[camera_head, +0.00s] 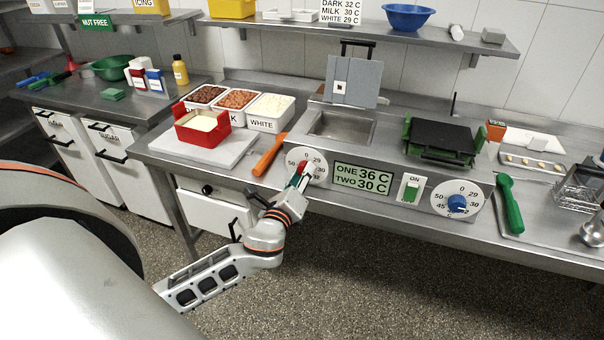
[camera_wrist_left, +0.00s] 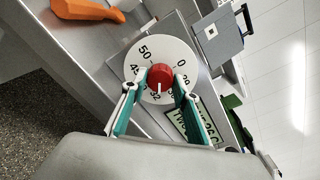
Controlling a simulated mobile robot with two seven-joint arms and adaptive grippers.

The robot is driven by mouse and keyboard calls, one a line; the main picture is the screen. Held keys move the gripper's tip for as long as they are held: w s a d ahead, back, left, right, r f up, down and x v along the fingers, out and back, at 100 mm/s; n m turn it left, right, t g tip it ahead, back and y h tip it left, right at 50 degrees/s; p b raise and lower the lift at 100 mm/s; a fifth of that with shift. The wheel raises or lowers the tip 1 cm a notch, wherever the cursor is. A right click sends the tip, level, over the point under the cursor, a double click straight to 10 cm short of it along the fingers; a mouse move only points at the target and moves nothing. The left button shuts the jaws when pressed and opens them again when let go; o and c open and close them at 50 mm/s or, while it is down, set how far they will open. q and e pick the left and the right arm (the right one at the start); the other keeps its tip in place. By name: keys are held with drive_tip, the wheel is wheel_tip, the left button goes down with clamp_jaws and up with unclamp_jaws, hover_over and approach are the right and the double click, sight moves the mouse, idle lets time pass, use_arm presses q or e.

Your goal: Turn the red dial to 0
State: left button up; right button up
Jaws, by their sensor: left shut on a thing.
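The red dial (camera_head: 303,167) sits on a white round number plate on the front of the steel counter, left of the green sign. In the left wrist view the red knob (camera_wrist_left: 160,75) lies between the two fingers, and its white mark points down toward about 32. The 0 is at the upper right of the plate there. My left gripper (camera_head: 299,175) is shut on the red dial, one finger on each side; the wrist view also shows this gripper (camera_wrist_left: 159,82). Parts of the plate's numbers are hidden by the fingers. My right gripper is not in view.
A green sign (camera_head: 362,178) reads ONE 36 C, TWO 30 C. Right of it are a green switch (camera_head: 411,189) and a blue dial (camera_head: 457,203). An orange-handled tool (camera_head: 269,155) lies on the counter just left of the red dial. The floor in front is clear.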

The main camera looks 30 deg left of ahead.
use_arm(q)
drive_tip(key=n, duration=0.6)
drive_tip(key=shift+p, duration=0.4)
drive_tip(key=n+h+p, duration=0.1)
drive_tip(key=n, duration=0.4)
drive_tip(key=shift+a+p, duration=0.1)
drive_tip(key=shift+p, duration=0.2)
drive_tip(key=n+p, duration=0.1)
drive_tip(key=n, duration=0.2)
drive_tip(key=shift+n, duration=0.8)
drive_tip(key=n, duration=0.3)
drive_tip(key=shift+n+t+p, duration=0.3)
drive_tip(key=shift+p, duration=0.1)
drive_tip(key=n, duration=0.4)
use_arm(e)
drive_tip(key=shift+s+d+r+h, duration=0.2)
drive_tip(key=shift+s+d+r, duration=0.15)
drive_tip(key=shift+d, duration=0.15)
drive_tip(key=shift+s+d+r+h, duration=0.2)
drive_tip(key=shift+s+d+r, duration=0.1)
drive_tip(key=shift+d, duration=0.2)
use_arm(q)
drive_tip(key=shift+n, duration=0.3)
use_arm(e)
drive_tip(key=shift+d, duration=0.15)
